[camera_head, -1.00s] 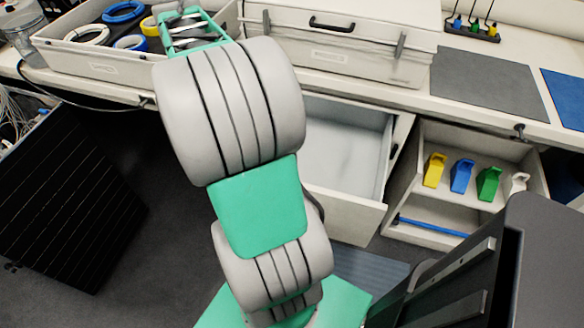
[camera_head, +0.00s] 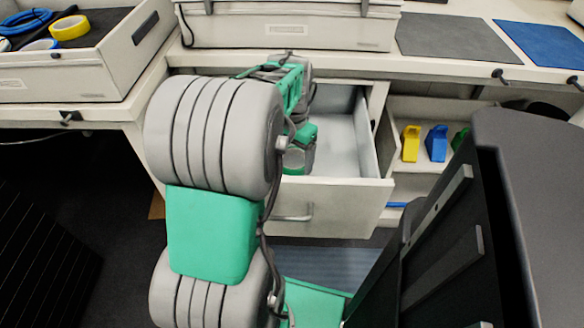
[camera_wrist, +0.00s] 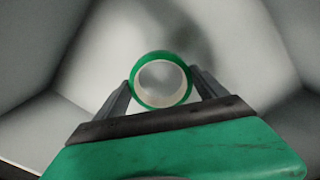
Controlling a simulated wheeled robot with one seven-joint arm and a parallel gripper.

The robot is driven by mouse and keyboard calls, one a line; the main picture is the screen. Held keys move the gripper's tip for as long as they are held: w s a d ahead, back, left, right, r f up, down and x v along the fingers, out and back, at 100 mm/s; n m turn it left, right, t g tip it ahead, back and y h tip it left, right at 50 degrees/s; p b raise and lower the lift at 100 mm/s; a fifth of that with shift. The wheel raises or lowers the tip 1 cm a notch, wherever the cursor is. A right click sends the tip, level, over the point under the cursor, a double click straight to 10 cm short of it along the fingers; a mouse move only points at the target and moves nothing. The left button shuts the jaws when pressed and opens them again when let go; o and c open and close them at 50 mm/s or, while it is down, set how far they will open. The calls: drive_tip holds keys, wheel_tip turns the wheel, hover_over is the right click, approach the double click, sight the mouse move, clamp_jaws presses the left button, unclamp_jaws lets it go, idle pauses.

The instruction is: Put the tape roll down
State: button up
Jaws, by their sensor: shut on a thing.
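The tape roll (camera_wrist: 135,85) is a green ring with a pale inner core. My gripper (camera_wrist: 160,82) is shut on it, with one finger on each side. In the wrist view the pale inside of the open drawer (camera_wrist: 65,125) surrounds it, with the walls at the sides. In the head view my gripper (camera_head: 301,150) reaches down into the open drawer (camera_head: 345,195), near its left side. The roll is partly hidden there by my arm and gripper. I cannot tell whether it touches the drawer floor.
A tray (camera_head: 60,88) with blue, yellow and white rolls stands on the bench at the left. A large case (camera_head: 300,30) stands behind the drawer. Yellow and blue holders (camera_head: 411,143) sit in a shelf at the right. The visible drawer floor is empty.

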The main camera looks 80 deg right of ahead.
drive_tip(key=shift+f+b, duration=0.45)
drive_tip(key=shift+f, duration=1.65)
drive_tip(key=o, duration=1.3)
wheel_tip(320, 180, up, 12)
drive_tip(key=p, duration=0.3)
drive_tip(key=shift+r, duration=0.2)
